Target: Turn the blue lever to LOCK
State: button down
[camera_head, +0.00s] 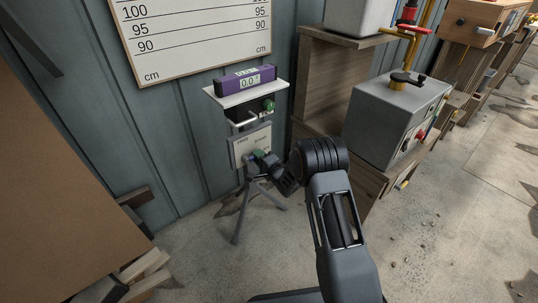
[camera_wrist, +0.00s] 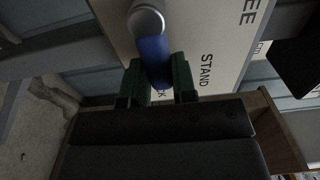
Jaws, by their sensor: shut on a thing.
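The blue lever (camera_wrist: 154,56) shows in the wrist view, running down from a round grey pivot cap (camera_wrist: 145,20). My gripper (camera_wrist: 159,70) is shut on the lever, one green finger on each side of it. The lever is mounted on a pale plate (camera_wrist: 220,48) lettered STAND and "EE", with the end of another word, "CK", partly hidden behind the right finger. In the head view my gripper (camera_head: 261,156) is at the plate (camera_head: 243,141) on the tripod stand. The lever is hard to make out there.
A purple level (camera_head: 245,79) reading 0.0 lies on a white shelf above the plate. A grey box (camera_head: 385,118) with a valve stands on the wooden shelving at right. A brown panel (camera_head: 50,165) is at left. Concrete floor is open at lower right.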

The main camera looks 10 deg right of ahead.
dwell(0.4)
jog(key=c, duration=0.9)
grip_release()
jog(key=p+v, duration=0.3)
jog(key=v, duration=1.1)
jog(key=shift+p, duration=0.35)
jog(key=shift+w, duration=0.1)
jog(key=s+d+r+n+g+h+p, duration=0.1)
jog(key=d+r+n+g+h+p, duration=0.2)
jog(key=r+p, duration=0.9)
jog(key=s+d+r+n+g+h+p, duration=0.1)
jog(key=d+r+n+h+p, duration=0.35)
jog(key=r, duration=1.35)
jog(key=s+a+r+n+g+p, duration=0.1)
jog(key=s+r+g+p, duration=0.1)
jog(key=s+r+p, duration=0.3)
jog(key=s+a+r+n+g+h+p, duration=0.1)
jog(key=s+r+n+g+p, duration=0.1)
jog(key=s+r+p, duration=0.3)
jog(key=s+a+r+n+g+p, duration=0.1)
jog(key=s+r+g+p, duration=0.2)
jog(key=s+r, duration=0.7)
jog(key=shift+s+r+g+h+p, duration=0.25)
jog(key=shift+s+g+p, duration=0.15)
jog(key=shift+s+p, duration=0.5)
